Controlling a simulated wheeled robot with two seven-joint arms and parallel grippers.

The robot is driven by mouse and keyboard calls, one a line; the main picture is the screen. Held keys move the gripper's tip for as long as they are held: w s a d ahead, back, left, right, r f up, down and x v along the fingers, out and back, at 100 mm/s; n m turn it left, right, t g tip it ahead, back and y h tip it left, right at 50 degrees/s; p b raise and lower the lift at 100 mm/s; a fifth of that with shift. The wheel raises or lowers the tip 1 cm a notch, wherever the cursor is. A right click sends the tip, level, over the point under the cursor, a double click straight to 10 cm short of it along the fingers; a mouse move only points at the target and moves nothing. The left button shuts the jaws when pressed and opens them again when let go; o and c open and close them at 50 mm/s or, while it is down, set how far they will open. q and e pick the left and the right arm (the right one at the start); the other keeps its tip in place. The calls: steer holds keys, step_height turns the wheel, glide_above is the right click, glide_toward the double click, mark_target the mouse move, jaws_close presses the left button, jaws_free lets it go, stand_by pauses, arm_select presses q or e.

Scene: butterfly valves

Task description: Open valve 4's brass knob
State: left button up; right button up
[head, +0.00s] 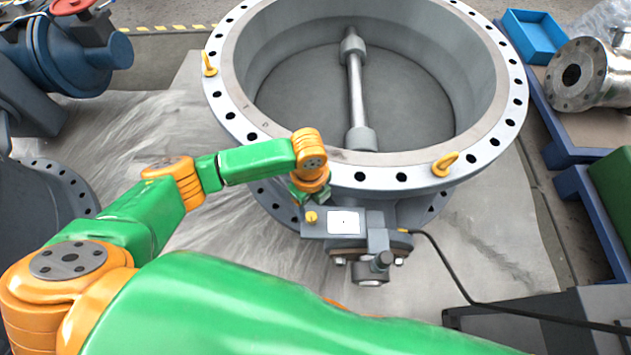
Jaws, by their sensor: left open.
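A large grey butterfly valve (237,112) lies flat, its wide flange ring facing up and a shaft across its bore. On its near side is a grey actuator box (377,222) with a white label plate (345,222). A small brass-yellow knob (312,217) sits at the box's left end. My left gripper (310,202) is open and points down just above and behind the knob. Its fingers are small and partly hidden by the orange wrist, so I cannot tell whether they touch the knob. I cannot read a valve number. My right gripper is not in view.
Yellow lifting eyes (445,164) stand on the flange. A black cable (455,277) runs from the actuator to the lower right. A blue valve with a red handwheel (72,6) is at the upper left. A steel flanged pipe (590,75) and a blue bin (535,37) are at the right.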

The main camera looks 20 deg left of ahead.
mark_target(311, 216)
arm_select(q)
steer(key=shift+w+a+f, duration=0.1)
steer(key=shift+w+a, duration=0.1)
steer(key=shift+w, duration=0.05)
steer(key=f, duration=0.2)
steer(key=f+b, duration=0.2)
steer(key=f, duration=0.1)
steer(key=shift+s+d+f, duration=0.15)
steer(key=shift+s+f, duration=0.2)
steer(key=shift+s, duration=0.05)
steer(key=shift+w+f+b, duration=0.1)
steer(key=shift+f+b, duration=0.2)
steer(key=shift+f, duration=0.15)
steer(key=shift+r, duration=0.1)
steer(key=shift+c, duration=0.3)
jaws_close()
